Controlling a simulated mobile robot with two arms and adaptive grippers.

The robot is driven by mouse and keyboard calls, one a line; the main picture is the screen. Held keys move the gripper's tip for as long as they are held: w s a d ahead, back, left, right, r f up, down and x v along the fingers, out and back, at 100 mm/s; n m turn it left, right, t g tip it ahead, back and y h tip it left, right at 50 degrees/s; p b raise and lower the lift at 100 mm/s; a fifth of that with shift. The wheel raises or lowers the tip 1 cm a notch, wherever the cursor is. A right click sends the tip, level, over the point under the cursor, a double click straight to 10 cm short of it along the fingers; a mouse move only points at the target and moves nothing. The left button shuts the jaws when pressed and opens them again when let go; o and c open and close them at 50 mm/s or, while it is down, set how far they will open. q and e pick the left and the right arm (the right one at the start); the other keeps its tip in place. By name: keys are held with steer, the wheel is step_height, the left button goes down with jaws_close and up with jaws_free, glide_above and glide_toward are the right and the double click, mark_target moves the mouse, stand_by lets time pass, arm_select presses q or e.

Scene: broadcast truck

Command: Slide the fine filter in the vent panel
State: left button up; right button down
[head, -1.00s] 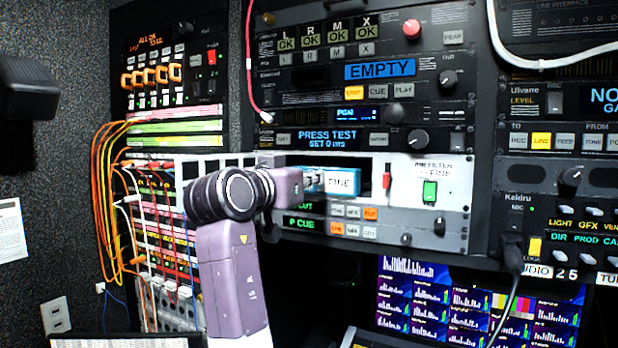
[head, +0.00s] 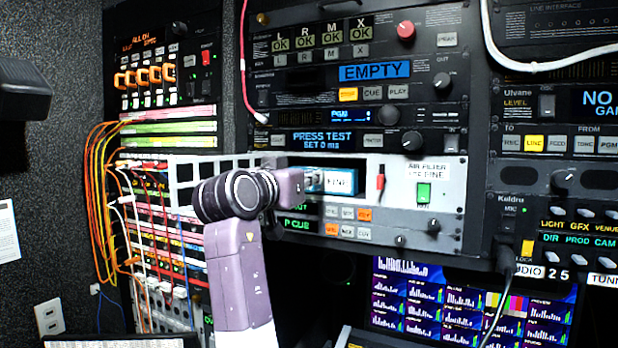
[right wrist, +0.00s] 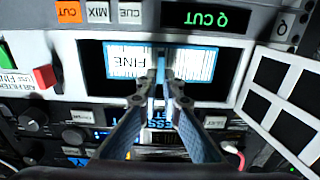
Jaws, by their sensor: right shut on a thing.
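The fine filter is a blue-edged block with a white FINE label (head: 341,182). It sits at the wide dark slot of the white vent panel (head: 452,178), right of my right gripper (head: 312,180). In the right wrist view, upside down, the filter (right wrist: 124,60) lies across the slot with dark gaps at both ends. My right gripper (right wrist: 161,82) is shut on a thin part at the filter's middle. The fingers hide part of its face, and its depth in the slot is hard to tell. My left gripper is not in view.
A red knob (head: 379,182) stands right of the slot, with a green switch (head: 424,193) beyond it. Orange and grey buttons (head: 348,213) lie below. Loose orange cables (head: 92,190) hang at the left; a monitor wall (head: 440,300) is lower right.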

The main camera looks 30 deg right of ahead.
steer(key=shift+p+x, duration=0.6)
steer(key=shift+x, duration=1.3)
steer(key=c, duration=2)
jaws_free()
steer(key=shift+c, duration=0.2)
steer(key=shift+a, duration=0.2)
steer(key=v, duration=1.1)
steer(key=shift+s+a, duration=0.25)
